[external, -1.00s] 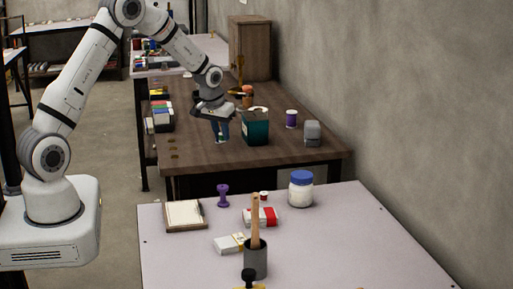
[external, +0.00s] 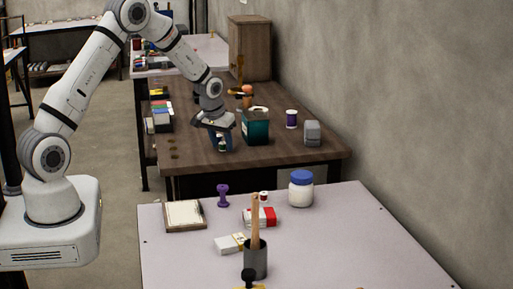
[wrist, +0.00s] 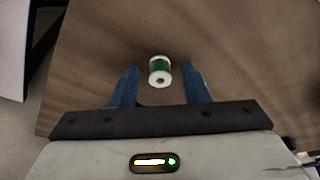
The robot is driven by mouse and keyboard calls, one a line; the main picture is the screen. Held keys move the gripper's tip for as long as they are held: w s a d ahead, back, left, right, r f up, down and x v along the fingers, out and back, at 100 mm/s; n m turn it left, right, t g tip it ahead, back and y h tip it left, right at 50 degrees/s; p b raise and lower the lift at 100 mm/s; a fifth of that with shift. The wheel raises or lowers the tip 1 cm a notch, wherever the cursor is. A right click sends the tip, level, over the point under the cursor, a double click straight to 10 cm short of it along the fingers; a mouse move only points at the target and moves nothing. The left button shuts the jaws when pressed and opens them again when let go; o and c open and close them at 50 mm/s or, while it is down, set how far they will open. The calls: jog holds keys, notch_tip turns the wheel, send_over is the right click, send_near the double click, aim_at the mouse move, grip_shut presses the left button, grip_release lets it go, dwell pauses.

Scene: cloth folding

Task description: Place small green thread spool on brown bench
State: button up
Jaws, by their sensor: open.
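The small green thread spool (wrist: 160,71) has white ends and a hole in the end facing the wrist camera. In the external view, the spool (external: 222,143) shows only partly among my fingers, on the front part of the brown bench (external: 270,160). My gripper (wrist: 160,72) is open, with one blue finger on each side of the spool and a visible gap on both sides. In the external view, my gripper (external: 221,146) points down, low over the bench.
A dark teal container (external: 255,128) stands close to the right of my gripper. A purple spool (external: 291,119) and a grey object (external: 312,133) are farther right. A rack of coloured items (external: 160,115) lies to the left. A pale table (external: 340,240) with several items is in front.

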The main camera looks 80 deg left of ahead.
jog(key=shift+r, duration=0.1)
jog(key=shift+r, duration=0.2)
jog(key=v, duration=1.2)
jog(key=s+d+r+m, duration=0.2)
jog(key=d+r, duration=0.3)
jog(key=d, duration=0.6)
jog(key=s+d+r+m+h, duration=0.2)
jog(key=s+d+m, duration=0.5)
jog(key=s+d, duration=1.4)
jog(key=shift+d+r, duration=0.2)
jog(key=shift+d, duration=0.45)
